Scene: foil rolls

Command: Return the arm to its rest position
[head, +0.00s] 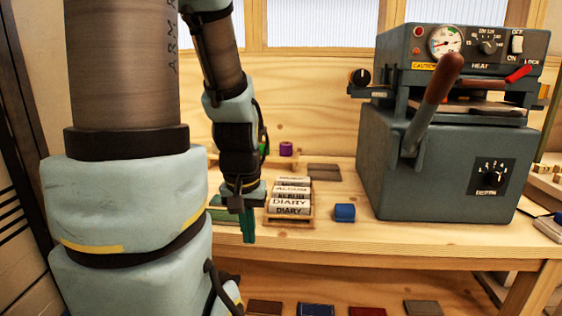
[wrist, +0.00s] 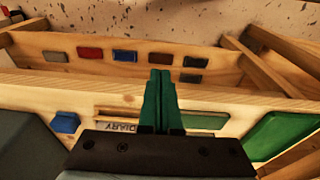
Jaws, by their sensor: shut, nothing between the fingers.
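My gripper (head: 248,226) points down beside the left side of a small wooden tray (head: 289,222) of lettered blocks, at the workbench's front. Its green fingers show in the wrist view (wrist: 161,78), pressed together with nothing between them. They appear above the bench's front edge, with the lower shelf beyond. My arm comes down from the upper left in the head view. Whether the fingertips touch anything is unclear.
A grey hot-stamping machine (head: 440,165) with a long lever stands right on the bench (head: 360,235). A blue block (head: 344,212) lies right of the tray. A purple roll (head: 286,149) stands behind. Several coloured books, one red (wrist: 89,54), lie on the lower shelf.

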